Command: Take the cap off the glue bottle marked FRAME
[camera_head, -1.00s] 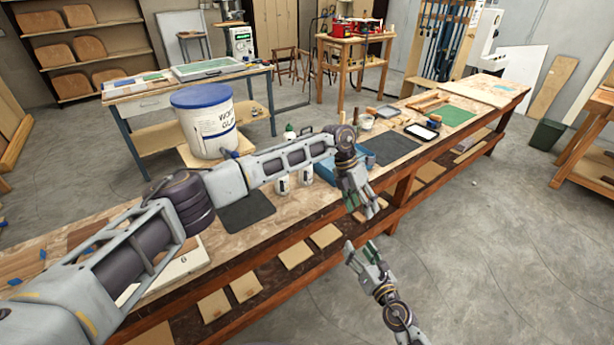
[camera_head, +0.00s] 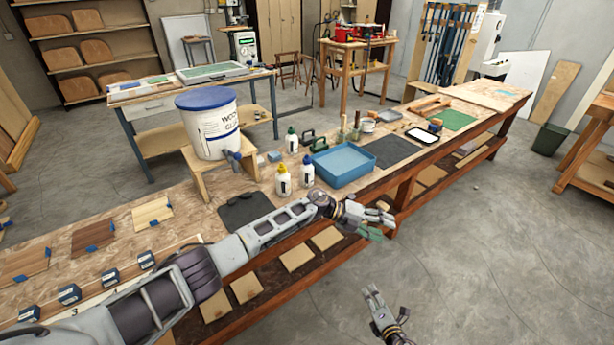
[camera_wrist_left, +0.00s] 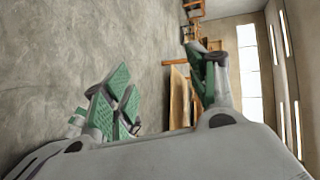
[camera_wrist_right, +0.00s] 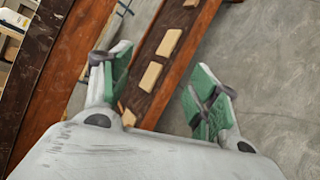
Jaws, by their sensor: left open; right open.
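Three small white glue bottles stand upright on the workbench: a yellow-capped bottle (camera_head: 283,182), a blue-capped bottle (camera_head: 307,174) and a green-capped bottle (camera_head: 292,141) farther back. All three have caps on; their label words are too small to read, so I cannot tell which is marked FRAME. My left gripper (camera_head: 383,226) is open and empty, out past the bench's front edge, right of and nearer than the bottles. My right gripper (camera_head: 375,295) is open and empty, lower, over the floor in front of the bench. Neither wrist view shows the bottles clearly.
A blue tray (camera_head: 343,180) sits right of the bottles. A large wood glue bucket (camera_head: 208,138) stands on a wooden stand (camera_head: 213,182) to their left. A dark mat (camera_head: 245,209) lies in front, partly behind my left arm. Wood samples (camera_head: 93,236) lie at left.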

